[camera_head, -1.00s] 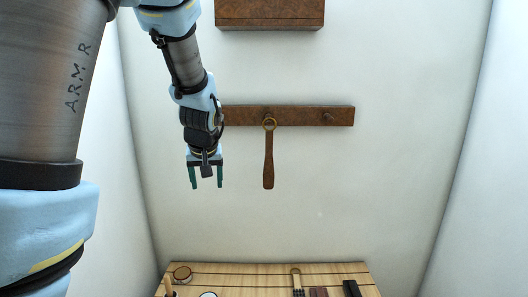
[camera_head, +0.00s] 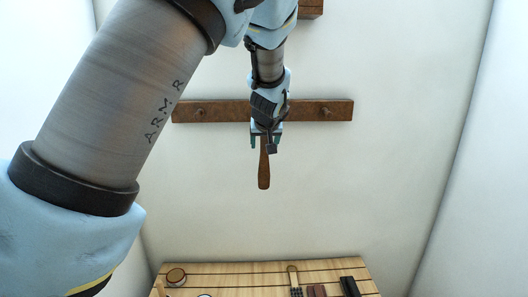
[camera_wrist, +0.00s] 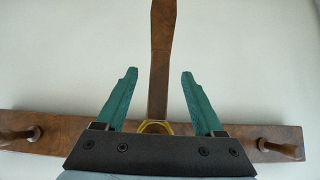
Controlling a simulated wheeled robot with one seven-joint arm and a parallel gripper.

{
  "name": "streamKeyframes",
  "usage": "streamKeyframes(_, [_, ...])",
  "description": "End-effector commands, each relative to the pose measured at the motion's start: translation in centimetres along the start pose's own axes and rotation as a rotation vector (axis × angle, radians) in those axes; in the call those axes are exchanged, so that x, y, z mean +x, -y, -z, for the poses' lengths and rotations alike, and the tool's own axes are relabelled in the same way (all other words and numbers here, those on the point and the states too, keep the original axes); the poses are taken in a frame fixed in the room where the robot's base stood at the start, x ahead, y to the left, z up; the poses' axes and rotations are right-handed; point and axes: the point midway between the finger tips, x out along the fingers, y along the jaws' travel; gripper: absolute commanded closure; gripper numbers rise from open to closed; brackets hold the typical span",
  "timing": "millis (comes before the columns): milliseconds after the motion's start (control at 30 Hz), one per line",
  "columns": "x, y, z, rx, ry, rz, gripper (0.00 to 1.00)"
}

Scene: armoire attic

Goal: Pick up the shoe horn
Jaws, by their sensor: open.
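The shoe horn (camera_head: 264,172) is brown and wooden, and hangs down from the wooden peg rail (camera_head: 226,111) on the wall. My gripper (camera_head: 265,143) is in front of its upper part and hides its top in the head view. In the wrist view the shoe horn (camera_wrist: 161,60) runs up the picture between the two green fingers of my gripper (camera_wrist: 158,72), with a gap on each side. A yellow ring shows at its hung end. The fingers are apart and hold nothing. I cannot tell the depth between fingers and shoe horn.
The rail has a bare peg (camera_head: 325,112) at the right and another (camera_head: 200,112) at the left. The wall around the shoe horn is clear.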

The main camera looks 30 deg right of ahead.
Motion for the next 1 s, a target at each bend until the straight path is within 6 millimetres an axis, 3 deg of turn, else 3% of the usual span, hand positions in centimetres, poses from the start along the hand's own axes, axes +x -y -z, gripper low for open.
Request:
streamKeyframes(233, [1.6, 0.1, 0.0, 0.000, 0.002, 0.001, 0.30])
streamKeyframes(533, [5.4, -0.1, -0.2, -0.001, 0.002, 0.001, 0.30])
streamKeyframes(833, [6.0, -0.1, -0.3, -0.002, 0.001, -0.001, 0.30])
streamKeyframes(1000, [6.0, -0.1, -0.3, -0.001, 0.001, -0.001, 0.48])
